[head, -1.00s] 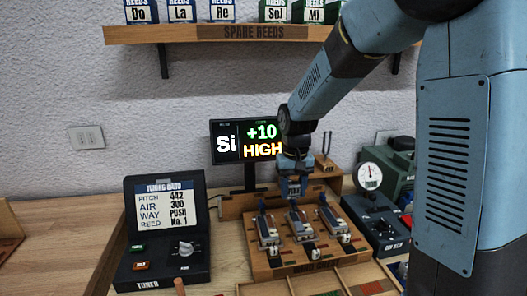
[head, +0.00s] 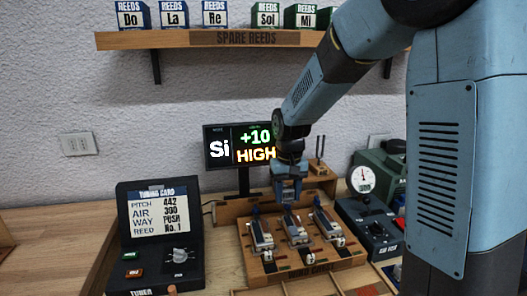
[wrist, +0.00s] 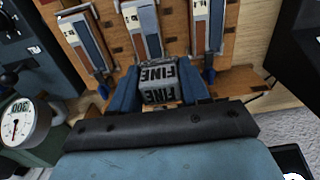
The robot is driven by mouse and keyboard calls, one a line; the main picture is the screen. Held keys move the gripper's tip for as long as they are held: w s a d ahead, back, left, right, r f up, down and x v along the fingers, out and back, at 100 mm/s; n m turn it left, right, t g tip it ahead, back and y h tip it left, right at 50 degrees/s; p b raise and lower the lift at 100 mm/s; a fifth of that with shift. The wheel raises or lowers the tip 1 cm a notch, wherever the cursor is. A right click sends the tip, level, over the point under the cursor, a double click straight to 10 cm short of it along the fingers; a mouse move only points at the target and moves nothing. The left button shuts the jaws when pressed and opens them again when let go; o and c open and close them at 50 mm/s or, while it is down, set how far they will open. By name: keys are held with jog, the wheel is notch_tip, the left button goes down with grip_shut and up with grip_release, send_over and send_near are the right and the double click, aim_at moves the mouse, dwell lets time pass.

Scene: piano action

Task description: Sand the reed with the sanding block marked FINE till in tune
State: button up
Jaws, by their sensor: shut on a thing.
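My gripper (wrist: 160,92) is shut on a grey sanding block (wrist: 159,80) marked FINE on its two visible faces. In the head view my gripper (head: 288,192) is above the back of the wooden reed stand (head: 290,272). The block is at the end of the middle reed holder (wrist: 143,32); I cannot tell whether it touches the reed. The three holders stand side by side, and the middle one also shows in the head view (head: 296,230). The display (head: 240,147) reads Si, +10, HIGH.
The tuner box (head: 160,270) with a card reading pitch 442, air 300, push, reed No. 1 stands at left. A dial gauge (head: 362,178) and dark control box (head: 375,225) stand at right. The spare reeds shelf (head: 150,40) is above.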

jog(key=shift+w+d+f, duration=0.15)
jog(key=shift+d, duration=1.1)
jog(key=shift+f, duration=0.1)
